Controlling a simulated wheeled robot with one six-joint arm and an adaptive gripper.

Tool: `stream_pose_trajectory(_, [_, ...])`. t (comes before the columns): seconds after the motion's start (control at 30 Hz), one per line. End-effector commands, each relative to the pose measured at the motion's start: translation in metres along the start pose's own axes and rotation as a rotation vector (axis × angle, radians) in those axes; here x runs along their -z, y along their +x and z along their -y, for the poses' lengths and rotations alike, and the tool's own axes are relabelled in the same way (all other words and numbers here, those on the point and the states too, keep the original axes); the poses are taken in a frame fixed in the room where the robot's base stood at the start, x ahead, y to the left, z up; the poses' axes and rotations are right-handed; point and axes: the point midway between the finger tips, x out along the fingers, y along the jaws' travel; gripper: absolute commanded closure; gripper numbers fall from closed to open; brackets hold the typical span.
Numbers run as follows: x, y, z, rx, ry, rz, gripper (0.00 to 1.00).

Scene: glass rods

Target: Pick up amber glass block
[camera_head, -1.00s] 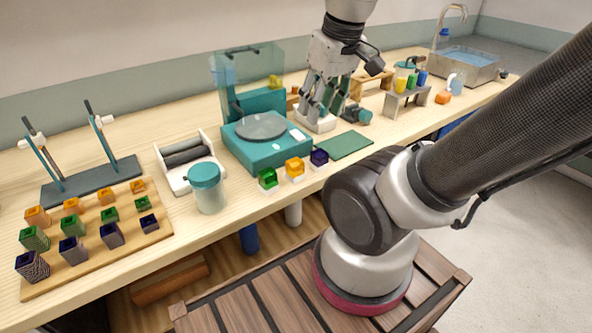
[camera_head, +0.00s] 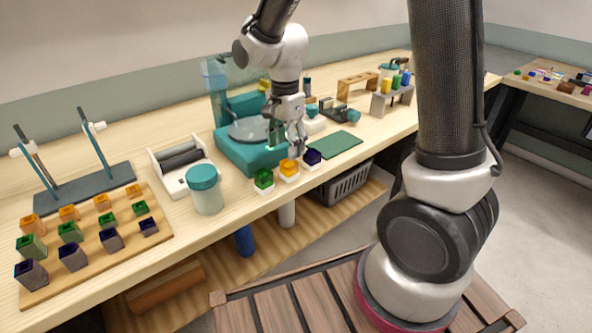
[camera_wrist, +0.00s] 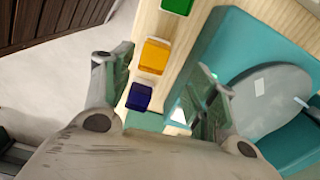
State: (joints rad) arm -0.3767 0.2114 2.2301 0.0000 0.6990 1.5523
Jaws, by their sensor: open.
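The amber glass block (camera_head: 289,167) sits on a small white stand at the front edge of the bench, between a green block (camera_head: 264,178) and a dark blue block (camera_head: 312,156). My gripper (camera_head: 288,146) is open and empty, above and just behind the amber block. In the wrist view the amber block (camera_wrist: 155,55) lies ahead of the fingers, nearer the left finger. The blue block (camera_wrist: 139,97) shows between the fingers (camera_wrist: 160,85), and the green block (camera_wrist: 177,5) is cut by the top edge.
A teal balance (camera_head: 240,153) stands close behind the blocks. A green mat (camera_head: 335,145) lies to the right. A teal-lidded jar (camera_head: 206,190) stands to the left. A wooden board (camera_head: 160,238) at far left holds several orange, green and dark blocks.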

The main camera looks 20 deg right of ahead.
Motion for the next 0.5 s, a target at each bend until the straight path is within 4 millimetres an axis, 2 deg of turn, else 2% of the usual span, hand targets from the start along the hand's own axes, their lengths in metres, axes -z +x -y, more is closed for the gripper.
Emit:
stream_pose_trajectory(0.27, [0.0, 0.028, -0.003, -0.004, 0.031, 0.0, 0.42])
stream_pose_trajectory(0.5, [0.0, 0.065, -0.01, -0.005, 0.03, 0.0, 0.42])
